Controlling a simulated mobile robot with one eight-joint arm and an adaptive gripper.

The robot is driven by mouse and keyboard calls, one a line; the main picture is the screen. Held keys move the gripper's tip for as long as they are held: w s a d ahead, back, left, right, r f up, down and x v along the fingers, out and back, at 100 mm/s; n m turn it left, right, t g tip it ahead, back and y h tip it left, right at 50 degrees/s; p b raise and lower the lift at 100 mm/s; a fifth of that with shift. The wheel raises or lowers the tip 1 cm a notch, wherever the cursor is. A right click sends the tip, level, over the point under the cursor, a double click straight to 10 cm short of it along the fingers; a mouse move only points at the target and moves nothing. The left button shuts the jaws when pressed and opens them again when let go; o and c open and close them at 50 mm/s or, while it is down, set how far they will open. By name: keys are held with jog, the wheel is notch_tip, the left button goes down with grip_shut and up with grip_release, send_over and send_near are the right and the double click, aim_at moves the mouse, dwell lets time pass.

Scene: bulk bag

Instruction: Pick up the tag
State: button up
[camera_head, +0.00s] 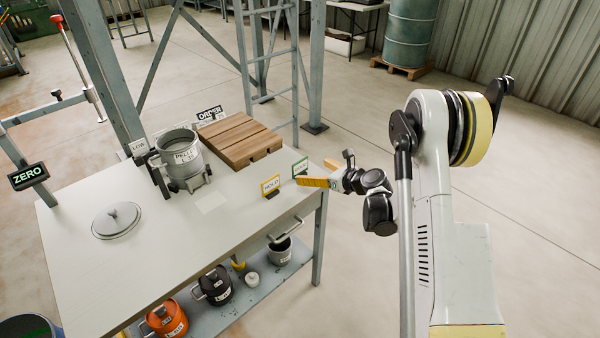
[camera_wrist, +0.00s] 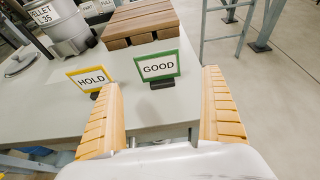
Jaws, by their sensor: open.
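Two small tags stand upright in dark bases at the table's right end. The green-framed GOOD tag (camera_head: 300,168) also shows in the wrist view (camera_wrist: 158,67), beyond and between my fingertips. The yellow-framed HOLD tag (camera_head: 271,186) stands to its left and shows in the wrist view (camera_wrist: 90,79) beside my left finger. My gripper (camera_head: 318,172), with orange ribbed fingers, is at the table's right edge. In the wrist view my gripper (camera_wrist: 161,82) is open wide with nothing between its fingers. The GOOD tag looks apart from both fingers.
The white table (camera_head: 150,255) holds a wooden slatted block (camera_head: 240,140) behind the tags, a grey PELLET pot (camera_head: 180,158) and a round lid (camera_head: 116,219). An ORDER sign (camera_head: 210,113) stands at the back. Several pots sit on the lower shelf.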

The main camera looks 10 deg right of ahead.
aim_at(301, 169)
jog(key=shift+x, duration=1.25)
jog(key=b+x, duration=0.1)
jog(key=x, duration=0.1)
jog(key=f+b+x, duration=0.1)
jog(key=b+x, duration=0.1)
jog(key=x, duration=0.1)
jog(key=shift+s, duration=0.15)
jog(key=shift+r, duration=0.2)
jog(key=c, duration=1.3)
